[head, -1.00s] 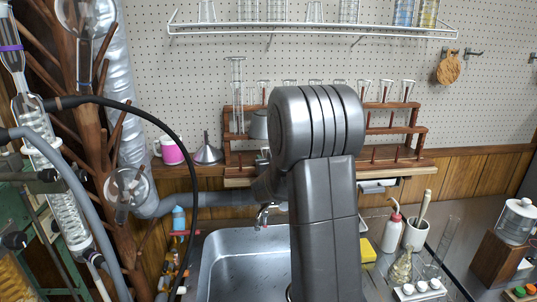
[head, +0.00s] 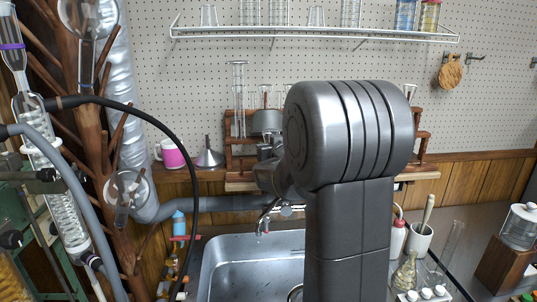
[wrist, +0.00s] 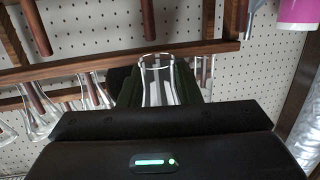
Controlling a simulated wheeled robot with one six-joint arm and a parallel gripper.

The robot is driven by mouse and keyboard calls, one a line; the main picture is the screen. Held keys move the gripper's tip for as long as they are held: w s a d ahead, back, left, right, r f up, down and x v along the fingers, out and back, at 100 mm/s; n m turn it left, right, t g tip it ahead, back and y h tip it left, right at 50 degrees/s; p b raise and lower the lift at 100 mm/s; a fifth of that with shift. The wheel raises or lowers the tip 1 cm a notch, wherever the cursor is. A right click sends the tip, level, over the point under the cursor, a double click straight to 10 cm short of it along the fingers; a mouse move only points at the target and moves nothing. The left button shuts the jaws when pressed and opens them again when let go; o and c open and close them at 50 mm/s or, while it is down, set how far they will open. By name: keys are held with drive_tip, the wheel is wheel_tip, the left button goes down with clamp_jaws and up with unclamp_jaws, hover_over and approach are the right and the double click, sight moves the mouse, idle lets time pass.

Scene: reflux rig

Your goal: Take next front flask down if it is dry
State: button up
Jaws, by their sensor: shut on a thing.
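My gripper (wrist: 158,88) is shut on a clear glass flask (wrist: 157,72) in the wrist view, with a dark green pad on each side of it. Only the end of the flask beyond the pads shows; the rest is hidden by the gripper body. I see no liquid or drops in it, but the view is too small to be sure. It is close to the wooden drying rack (wrist: 125,62); I cannot tell whether a peg is inside it. In the head view the rack (head: 240,180) is largely covered by my arm.
More clear flasks (wrist: 95,92) hang on pegs at the left in the wrist view. A pink mug (head: 172,154), a funnel (head: 209,155) and a tall glass cylinder (head: 239,100) stand left of my arm. The sink (head: 230,265) lies below. A wire shelf (head: 310,36) with glassware is above.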

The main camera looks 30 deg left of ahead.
drive_tip(key=s+d+b, duration=0.2)
drive_tip(key=s+d, duration=0.7)
drive_tip(key=s, duration=0.5)
drive_tip(key=shift+s+b, duration=0.4)
drive_tip(key=w+d+f, duration=0.1)
drive_tip(key=w+f, duration=0.1)
drive_tip(key=w+d+f+m+t+h, duration=0.1)
drive_tip(key=w+f, duration=0.2)
drive_tip(key=w+d+f+m+t+h+p, duration=0.1)
drive_tip(key=w+f, duration=0.1)
drive_tip(key=w, duration=0.1)
drive_tip(key=shift+w+d+f, duration=0.1)
drive_tip(key=shift+f, duration=0.2)
drive_tip(key=w+d+f+m+t+h+p, duration=0.1)
drive_tip(key=w+d+f+m+h, duration=0.2)
drive_tip(key=d+f, duration=0.55)
drive_tip(key=w+d+f+m+t+h+p, duration=0.1)
drive_tip(key=w+d+f+m+h+p, duration=0.15)
drive_tip(key=w+d+f, duration=0.4)
drive_tip(key=s+d+f+h, duration=0.1)
drive_tip(key=d+f, duration=0.2)
drive_tip(key=s+d+f+h, duration=0.1)
drive_tip(key=d+f, duration=0.2)
drive_tip(key=s+d+f+m+h, duration=0.1)
drive_tip(key=s+d+f, duration=0.1)
drive_tip(key=d+f, duration=0.1)
drive_tip(key=shift+f+h, duration=0.25)
drive_tip(key=shift+f, duration=0.35)
drive_tip(key=shift+a, duration=0.1)
